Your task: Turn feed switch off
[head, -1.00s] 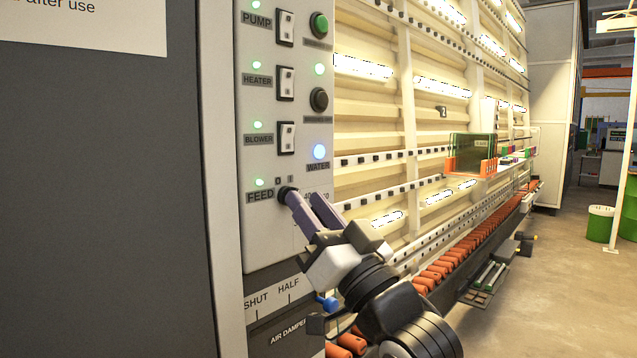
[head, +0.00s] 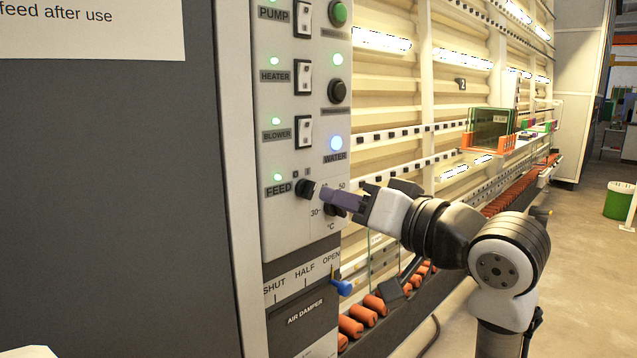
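The feed switch (head: 306,188) is a round black knob beside the FEED label on the pale control panel (head: 300,235). A small green lamp (head: 277,177) above that label is lit. My gripper (head: 322,194) comes in from the right, with a purple-grey finger pointing left and its tip just right of the knob. I cannot tell whether the tip touches the knob. Only one finger shows clearly, so the gap between the fingers cannot be judged. The knob's exact pointer direction is too small to read.
A dark temperature dial (head: 334,210) sits just below my finger, partly covered. Rocker switches for pump, heater and blower (head: 304,132) are above. A blue damper lever (head: 342,287) is below. Glass panes (head: 490,128) stand in an orange holder to the right.

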